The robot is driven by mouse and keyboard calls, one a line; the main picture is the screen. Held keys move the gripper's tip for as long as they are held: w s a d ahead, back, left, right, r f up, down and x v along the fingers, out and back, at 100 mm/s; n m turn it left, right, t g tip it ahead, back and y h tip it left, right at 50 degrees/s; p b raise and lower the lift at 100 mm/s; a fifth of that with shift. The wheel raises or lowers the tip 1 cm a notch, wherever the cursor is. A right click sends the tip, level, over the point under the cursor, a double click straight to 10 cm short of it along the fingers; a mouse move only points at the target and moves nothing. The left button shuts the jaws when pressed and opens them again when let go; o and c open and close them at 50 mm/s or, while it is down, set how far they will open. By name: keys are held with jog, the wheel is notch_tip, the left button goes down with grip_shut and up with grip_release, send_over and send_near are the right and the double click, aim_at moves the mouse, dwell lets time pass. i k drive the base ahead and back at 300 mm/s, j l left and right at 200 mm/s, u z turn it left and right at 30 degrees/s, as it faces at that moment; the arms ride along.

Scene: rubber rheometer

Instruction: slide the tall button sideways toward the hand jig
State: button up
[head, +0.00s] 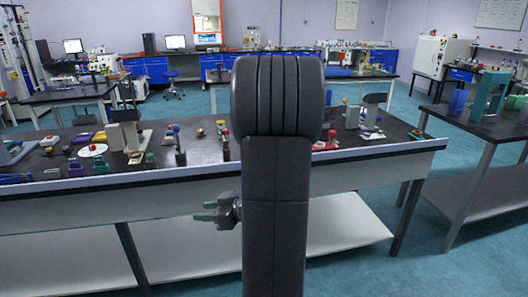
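I cannot tell for sure which piece is the tall button. A slim upright dark piece with a coloured knob on top (180,146) stands near the front edge of the bench and may be it. A grey upright stand on a pale base (128,132) is left of it and may be the hand jig. My gripper (206,210) hangs in front of the bench, below the tabletop edge. Its two greenish fingertips point left with a gap between them. It is empty and touches none of the bench pieces.
The dark bench top (75,134) holds several small items. A white round dish (93,151) lies left, a dark bottle (225,146) stands right of the knobbed piece, and a red base (325,145) lies further right. My arm hides the bench's middle. A white lower shelf (180,245) runs below.

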aim_at(226, 152)
jog(key=z, duration=1.15)
jog(key=i+j, duration=0.1)
jog(key=j, duration=0.3)
jog(key=i+j, duration=0.1)
jog(key=j, duration=0.25)
jog(key=i+j, duration=0.1)
jog(key=j, duration=0.3)
jog(key=i+j, duration=0.1)
jog(key=j, duration=0.25)
jog(key=i+j, duration=0.1)
jog(key=j, duration=0.3)
